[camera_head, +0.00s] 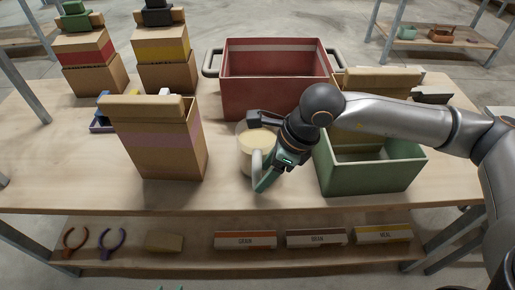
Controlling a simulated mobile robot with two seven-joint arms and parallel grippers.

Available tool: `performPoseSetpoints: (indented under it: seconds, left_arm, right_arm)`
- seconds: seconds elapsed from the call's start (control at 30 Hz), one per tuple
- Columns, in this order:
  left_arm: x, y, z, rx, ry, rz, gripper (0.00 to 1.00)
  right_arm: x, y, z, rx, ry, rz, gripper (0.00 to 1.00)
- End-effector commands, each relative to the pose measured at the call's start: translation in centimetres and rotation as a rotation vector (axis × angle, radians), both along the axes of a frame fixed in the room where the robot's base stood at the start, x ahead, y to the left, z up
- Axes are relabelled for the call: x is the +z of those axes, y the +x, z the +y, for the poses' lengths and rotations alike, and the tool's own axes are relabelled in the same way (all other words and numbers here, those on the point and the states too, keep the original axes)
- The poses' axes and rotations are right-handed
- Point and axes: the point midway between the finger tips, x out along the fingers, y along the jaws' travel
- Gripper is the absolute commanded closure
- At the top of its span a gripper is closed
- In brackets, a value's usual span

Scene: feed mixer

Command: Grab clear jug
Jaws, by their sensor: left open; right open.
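The clear jug (246,158) stands upright on the table near the middle, with pale contents and a light handle on its near side. My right gripper (262,151) reaches in from the right and is open at the jug. One finger is at the far side near the rim and the other is low beside the handle. The gripper hides the jug's right part, and I cannot tell whether the fingers touch it.
A tall cardboard bag (155,145) stands close left of the jug. A green bin (370,178) is close on the right, and a red bin (270,88) with handles is behind. More bags stand at the back left. The lower shelf holds pliers and labelled boxes. The front left tabletop is clear.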

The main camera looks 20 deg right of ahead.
Motion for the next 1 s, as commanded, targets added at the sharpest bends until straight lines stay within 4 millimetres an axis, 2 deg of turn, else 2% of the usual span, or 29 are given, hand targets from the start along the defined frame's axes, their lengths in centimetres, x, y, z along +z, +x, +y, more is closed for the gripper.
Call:
performPoseSetpoints:
  seconds: [0.3, 0.63, 1.0]
  left_arm:
    - [0.2, -0.1, 0.2, 0.005, 0.001, -0.002, 0.50]
    - [0.0, -0.3, 0.3, 0.006, 0.003, 0.004, 0.50]
    - [0.0, -0.2, 0.3, 0.007, 0.003, 0.004, 0.50]
  right_arm:
    - [-4.0, 0.9, 1.4, 0.000, -0.001, 0.003, 0.38]
    - [-4.7, 1.1, 1.6, -0.001, 0.000, 0.002, 0.39]
    - [-4.6, 1.1, 1.6, -0.001, 0.000, 0.002, 0.81]
